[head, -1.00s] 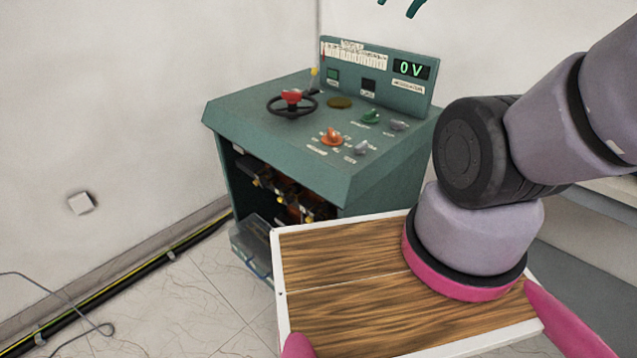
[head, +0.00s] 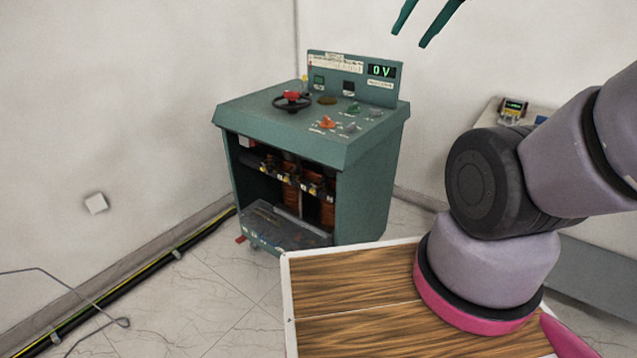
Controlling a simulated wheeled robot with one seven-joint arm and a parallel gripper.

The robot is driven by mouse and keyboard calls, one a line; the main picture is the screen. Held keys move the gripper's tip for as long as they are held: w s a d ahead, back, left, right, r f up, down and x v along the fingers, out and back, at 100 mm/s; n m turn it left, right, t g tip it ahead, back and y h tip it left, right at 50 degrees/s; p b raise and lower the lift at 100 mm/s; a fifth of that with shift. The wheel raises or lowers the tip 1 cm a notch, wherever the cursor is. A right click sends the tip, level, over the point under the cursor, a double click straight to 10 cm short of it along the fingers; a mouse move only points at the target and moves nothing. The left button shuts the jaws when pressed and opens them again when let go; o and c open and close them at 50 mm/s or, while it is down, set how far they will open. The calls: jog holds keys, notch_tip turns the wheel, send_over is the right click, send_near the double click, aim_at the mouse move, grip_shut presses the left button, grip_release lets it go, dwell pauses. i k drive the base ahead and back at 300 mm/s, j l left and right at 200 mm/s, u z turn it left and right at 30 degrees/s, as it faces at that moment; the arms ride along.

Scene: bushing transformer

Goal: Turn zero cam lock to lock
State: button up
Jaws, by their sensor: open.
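The green transformer console (head: 300,128) stands against the wall in the head view, left of my arm. Its sloped top carries an orange knob (head: 327,122), green and grey knobs (head: 352,108), and a black handwheel with a red centre (head: 292,99). The display (head: 381,71) reads 0 V. I cannot tell which knob is the zero cam lock; the labels are too small to read. My gripper (head: 415,40) shows as two dark green fingers at the top edge, apart and empty, well clear of the console.
A meter (head: 513,108) sits on a table at the back right. A black and yellow cable (head: 140,277) runs along the left wall's foot, with a thin loose wire (head: 75,285) on the floor.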

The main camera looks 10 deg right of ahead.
aim_at(376, 113)
jog(key=i+l, duration=0.15)
jog(key=i, duration=0.25)
jog(key=i+l, duration=0.15)
jog(key=i, duration=0.2)
jog(key=i+l, duration=0.1)
jog(key=i, duration=0.3)
